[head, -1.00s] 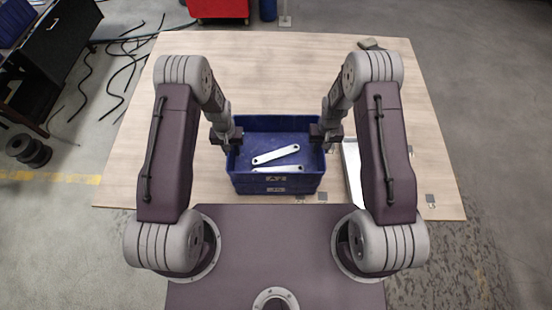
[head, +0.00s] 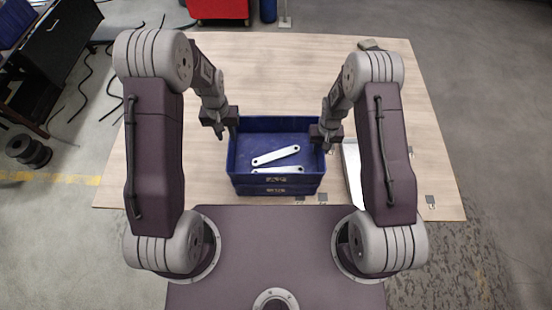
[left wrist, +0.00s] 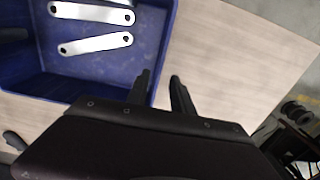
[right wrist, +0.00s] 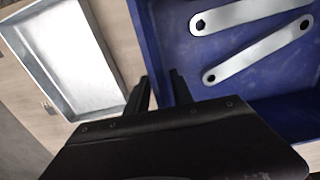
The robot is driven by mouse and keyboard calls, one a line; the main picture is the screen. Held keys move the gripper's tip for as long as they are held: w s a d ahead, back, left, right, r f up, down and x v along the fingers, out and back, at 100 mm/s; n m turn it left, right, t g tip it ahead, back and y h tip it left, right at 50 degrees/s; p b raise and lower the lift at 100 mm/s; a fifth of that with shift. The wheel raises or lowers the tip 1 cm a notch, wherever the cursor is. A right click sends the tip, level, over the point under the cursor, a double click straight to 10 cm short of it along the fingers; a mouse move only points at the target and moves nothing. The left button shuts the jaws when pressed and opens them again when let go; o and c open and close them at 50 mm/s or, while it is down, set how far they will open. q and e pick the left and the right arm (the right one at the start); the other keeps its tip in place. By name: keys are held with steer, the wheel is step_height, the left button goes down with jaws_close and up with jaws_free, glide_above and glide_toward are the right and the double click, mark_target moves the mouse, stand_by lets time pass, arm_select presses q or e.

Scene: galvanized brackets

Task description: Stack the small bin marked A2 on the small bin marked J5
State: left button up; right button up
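Two small blue bins stand one on the other on the table, front walls lined up. The upper bin (head: 240,170) has a light label on its front; the lower bin (head: 311,190) shows only as a band with its own label below. I cannot read either label clearly. Two pale metal brackets (head: 276,155) lie in the upper bin. My left gripper (head: 231,133) is open and empty, above the upper bin's left rim. My right gripper (head: 327,148) is open at the right wall, one finger on each side of it in the right wrist view (right wrist: 160,76).
A shallow metal tray (head: 352,170) lies right of the bins, partly hidden by my right arm; it also shows in the right wrist view (right wrist: 70,60). The wooden table (head: 280,75) is clear behind the bins. A small object (head: 369,44) lies at its far right edge.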

step_height(320, 180, up, 12)
steer(key=shift+f, duration=0.1)
stand_by(0.5)
